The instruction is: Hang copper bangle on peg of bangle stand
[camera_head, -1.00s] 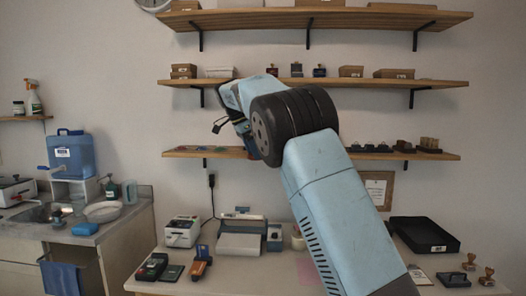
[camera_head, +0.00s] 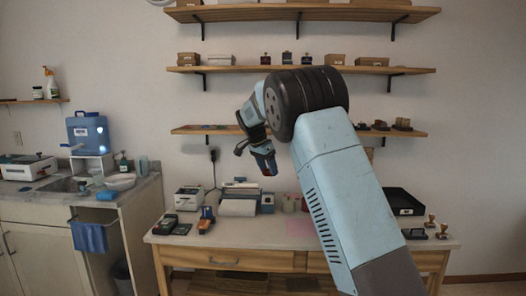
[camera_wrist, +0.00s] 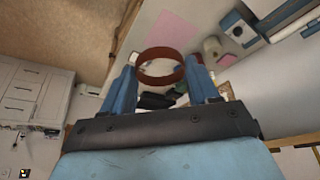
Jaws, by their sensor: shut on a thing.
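The copper bangle (camera_wrist: 160,81) is a reddish-brown ring held between the two blue fingertips of my gripper (camera_wrist: 161,72) in the wrist view. The fingers press on it from both sides, and its round opening shows. In the head view my gripper (camera_head: 265,163) hangs in the air in front of the wall, below the lowest shelf and above the table; the bangle cannot be made out there. I cannot pick out the bangle stand or its peg in either view.
A wooden table (camera_head: 290,232) stands below my arm with a white device (camera_head: 238,206), a small printer (camera_head: 188,198), a black tray (camera_head: 402,202) and wooden-handled stamps (camera_head: 431,222). Wall shelves (camera_head: 300,70) are behind my arm. A sink counter (camera_head: 75,190) is at left.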

